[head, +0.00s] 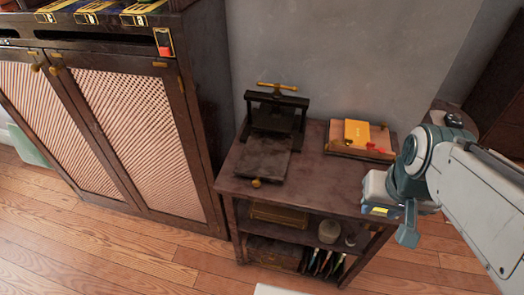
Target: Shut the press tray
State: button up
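The press (277,117) is dark with a brass T-handle on top and stands at the back left of a small wooden table (320,195). Its dark flat tray (262,158) sticks out toward the table's front edge. A round brass knob (256,183) is at the tray's front end. My gripper (405,232) is at the table's right front corner, to the right of the tray and apart from it. Its fingers are seen at an angle and partly hidden, so I cannot tell whether they are open.
A board with an orange book (357,132) and small red items lies at the table's back right. A tall cabinet (120,120) with lattice doors stands close on the left. Shelves below hold boxes, a jar (329,231) and brushes.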

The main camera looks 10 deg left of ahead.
aim_at(265, 156)
jog(key=u, duration=1.4)
jog(key=i, duration=0.5)
jog(key=z, duration=0.45)
jog(key=k, duration=0.5)
jog(key=z, duration=0.3)
jog(key=i, duration=0.45)
jog(key=z, duration=0.5)
